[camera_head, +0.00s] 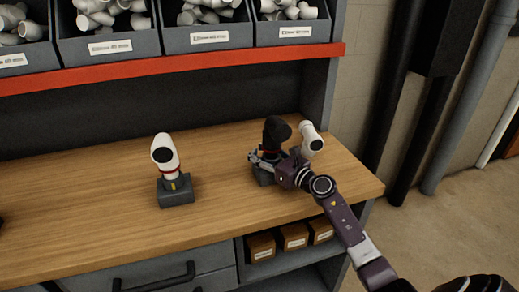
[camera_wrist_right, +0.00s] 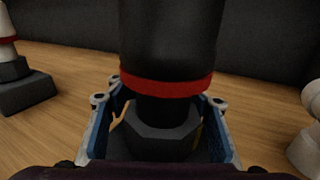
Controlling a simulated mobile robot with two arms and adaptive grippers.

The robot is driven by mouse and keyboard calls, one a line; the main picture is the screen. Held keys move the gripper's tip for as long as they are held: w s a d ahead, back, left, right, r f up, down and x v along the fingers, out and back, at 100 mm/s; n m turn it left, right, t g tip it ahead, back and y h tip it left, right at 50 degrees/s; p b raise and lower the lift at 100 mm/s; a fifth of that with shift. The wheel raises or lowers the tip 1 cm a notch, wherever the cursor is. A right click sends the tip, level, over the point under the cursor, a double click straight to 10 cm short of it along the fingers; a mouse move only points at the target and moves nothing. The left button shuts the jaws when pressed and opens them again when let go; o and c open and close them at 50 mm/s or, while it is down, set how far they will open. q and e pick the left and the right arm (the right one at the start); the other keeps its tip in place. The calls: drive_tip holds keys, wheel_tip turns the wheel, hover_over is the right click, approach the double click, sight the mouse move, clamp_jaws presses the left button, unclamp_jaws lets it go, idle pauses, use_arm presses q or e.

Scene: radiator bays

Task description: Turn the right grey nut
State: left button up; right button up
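The right grey nut (camera_wrist_right: 160,138) is a dark hexagon under a black fitting (camera_head: 276,130) with a red ring. The fitting stands upright on a dark base block (camera_head: 264,176) at the right of the bench; my gripper hides the nut in the head view. My right gripper (camera_head: 262,158) reaches in low at this fitting. In the right wrist view its two blue-padded fingers (camera_wrist_right: 160,118) stand either side of the nut, with a gap visible on each side. My left gripper is not in view.
A white fitting (camera_head: 165,153) on another base block (camera_head: 174,194) stands left on the wooden bench (camera_head: 90,215). A white elbow (camera_head: 312,140) stands close right of the black fitting. A red-edged shelf (camera_head: 180,68) with grey bins overhangs the back. The bench between the fittings is clear.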

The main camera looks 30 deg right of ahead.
sight(278, 161)
drive_tip(key=shift+o, duration=0.5)
drive_tip(key=shift+s, duration=0.1)
drive_tip(key=shift+d, duration=0.1)
drive_tip(key=shift+r, duration=0.1)
drive_tip(key=s, duration=0.4)
drive_tip(key=s+d, duration=0.1)
drive_tip(key=s, duration=0.2)
drive_tip(key=s+d, duration=0.1)
drive_tip(key=s, duration=0.3)
drive_tip(key=shift+s, duration=0.3)
